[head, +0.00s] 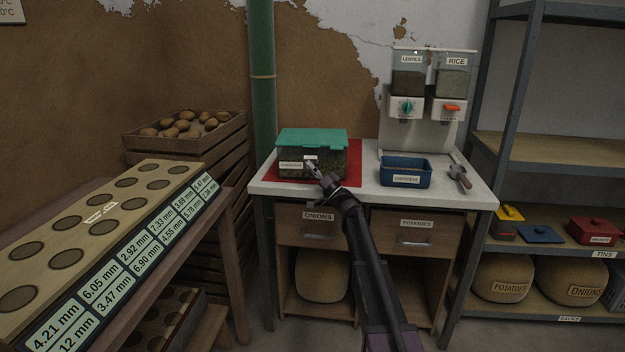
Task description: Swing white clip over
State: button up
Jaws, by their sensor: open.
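A clear box (327,163) with a green lid (312,138) stands on a red mat (355,163) at the left of the white-topped table. The lid lies on the box. A small white clip (310,157) shows at the front of the box, just under the lid's edge. A white label sits on the box's front left. My gripper (313,166) is open at the box's front, right by the clip and just below it. It hides part of the box front, and I cannot tell whether it touches the clip.
A blue tray (406,163), a scoop (460,177) and a dispenser (433,88) marked lentils and rice stand on the table's right. A green pipe (263,80) rises behind the box. A crate of potatoes (185,133) stands left. Metal shelving (560,150) is at the right.

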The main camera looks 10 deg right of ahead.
jog(key=shift+r, duration=0.15)
